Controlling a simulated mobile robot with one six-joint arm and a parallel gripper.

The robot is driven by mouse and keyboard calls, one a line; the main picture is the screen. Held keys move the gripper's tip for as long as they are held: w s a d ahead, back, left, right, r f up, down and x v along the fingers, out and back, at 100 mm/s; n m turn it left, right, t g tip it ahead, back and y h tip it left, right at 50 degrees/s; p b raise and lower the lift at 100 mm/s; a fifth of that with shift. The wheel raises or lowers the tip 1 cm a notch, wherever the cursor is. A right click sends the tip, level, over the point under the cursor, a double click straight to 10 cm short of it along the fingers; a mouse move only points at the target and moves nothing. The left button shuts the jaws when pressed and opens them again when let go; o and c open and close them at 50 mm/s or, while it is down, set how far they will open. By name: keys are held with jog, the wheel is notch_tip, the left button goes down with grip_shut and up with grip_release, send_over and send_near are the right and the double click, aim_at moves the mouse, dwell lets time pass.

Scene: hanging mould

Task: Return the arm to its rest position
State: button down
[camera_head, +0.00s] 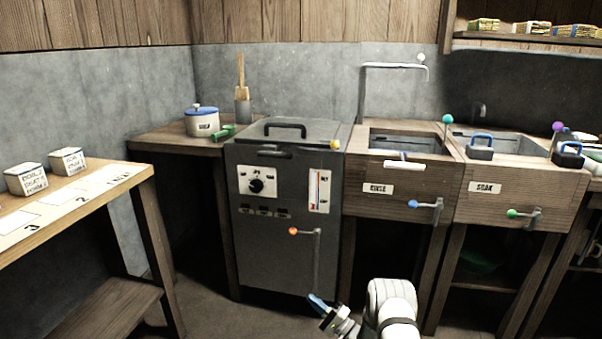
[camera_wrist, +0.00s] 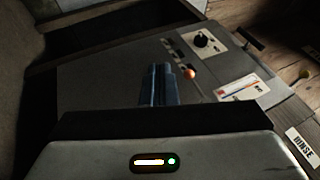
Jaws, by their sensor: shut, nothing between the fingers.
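My gripper (camera_head: 316,302) shows low in the head view, in front of the grey metal cabinet (camera_head: 262,217) and below its orange-knobbed lever (camera_head: 293,231). Its blue fingers also show in the middle of the wrist view (camera_wrist: 161,86), lying close together. Nothing is held between them. My white arm reaches up from the bottom edge of the head view, and the gripper points to the left. In the wrist view the cabinet front with its black dial (camera_wrist: 203,40) lies beyond the fingers.
Right of the cabinet stand the rinse sink (camera_head: 402,170) and the soak sink (camera_head: 520,185), with blue (camera_head: 413,204) and green (camera_head: 512,213) lever knobs jutting forward. A wooden table (camera_head: 75,200) with white boxes stands at left. Open floor shows between table and cabinet.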

jog(key=w+d+r+n+t+h+p, duration=0.1)
jog(key=w+r+h+p, duration=0.3)
jog(key=r, duration=0.7)
jog(key=w+d+r+n+t+h+p, duration=0.15)
jog(key=w+r+h+p, duration=0.25)
jog(key=r, duration=0.7)
jog(key=s+d+r+g+h+p, duration=0.1)
jog(key=s+d+r+h+p, duration=0.25)
jog(key=r, duration=0.55)
jog(key=s+d+r+n+g+h+p, duration=0.1)
jog(key=s+d+r+g+h+p, duration=0.2)
jog(key=r, duration=0.5)
jog(key=s+d+r+h+p, duration=0.25)
jog(key=s+r+p, duration=0.25)
jog(key=r, duration=0.4)
jog(key=s+r+n+g+p, duration=0.1)
jog(key=s+r+g+p, duration=0.2)
jog(key=s, duration=0.9)
jog(key=s+r+n+g+p, duration=0.2)
jog(key=s+r+p, duration=0.3)
jog(key=s, duration=0.8)
jog(key=s+a+r+n+g+h+p, duration=0.1)
jog(key=s+r+g+p, duration=0.2)
jog(key=s, duration=0.9)
notch_tip(320, 180, up, 5)
jog(key=shift+s+f+n+g+p, duration=0.25)
jog(key=shift+n+g+p, duration=0.1)
jog(key=shift+p, duration=0.65)
